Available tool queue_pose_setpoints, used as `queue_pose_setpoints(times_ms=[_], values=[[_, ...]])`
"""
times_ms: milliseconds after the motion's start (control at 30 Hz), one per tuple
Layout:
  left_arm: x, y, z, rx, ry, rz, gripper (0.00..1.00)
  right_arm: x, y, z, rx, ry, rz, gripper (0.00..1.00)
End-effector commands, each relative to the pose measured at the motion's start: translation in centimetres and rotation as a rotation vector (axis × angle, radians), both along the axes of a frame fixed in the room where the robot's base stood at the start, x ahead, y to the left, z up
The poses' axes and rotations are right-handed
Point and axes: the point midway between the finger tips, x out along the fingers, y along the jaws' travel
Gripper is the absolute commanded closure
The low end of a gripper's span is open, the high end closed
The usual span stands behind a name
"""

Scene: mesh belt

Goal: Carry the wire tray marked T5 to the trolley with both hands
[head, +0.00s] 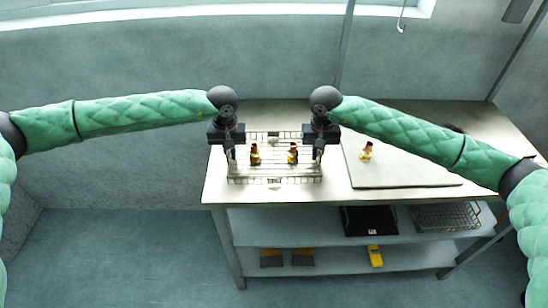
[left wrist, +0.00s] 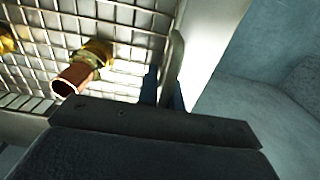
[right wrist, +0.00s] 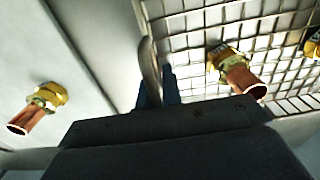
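A wire tray (head: 235,172) is at the left part of the bench top, with two brass-and-copper fittings, a left one (head: 255,155) and a right one (head: 293,154), standing in it. Any T5 mark is too small to read. My left gripper (head: 231,155) is at the tray's left end, its fingers close on both sides of the end handle (left wrist: 176,60). My right gripper (head: 318,153) is likewise closed around the right handle (right wrist: 150,70). I cannot tell whether the tray touches the bench. No separate trolley can be made out.
The bench (head: 222,190) has a pale board (head: 410,172) at right, bearing another fitting (head: 366,150). Shelves below hold a black tray (head: 370,221), another wire tray (head: 445,217), a yellow object (head: 375,256) and dark boxes (head: 271,258). Floor at left and front is clear.

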Motion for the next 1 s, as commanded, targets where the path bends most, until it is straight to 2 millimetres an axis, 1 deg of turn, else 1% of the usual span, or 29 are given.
queue_pose_setpoints(times_ms=[467,667,1000], values=[[0.0,0.0,0.5,0.000,-0.001,0.001,1.00,0.1,0.0,0.5,0.000,-0.001,-0.001,1.00],[0.1,0.1,1.7,0.000,-0.001,0.001,1.00,0.1,0.0,1.7,0.000,-0.001,-0.001,1.00],[0.1,0.1,4.3,0.001,-0.001,0.001,1.00,0.1,-0.1,4.3,-0.001,-0.001,-0.001,1.00]])
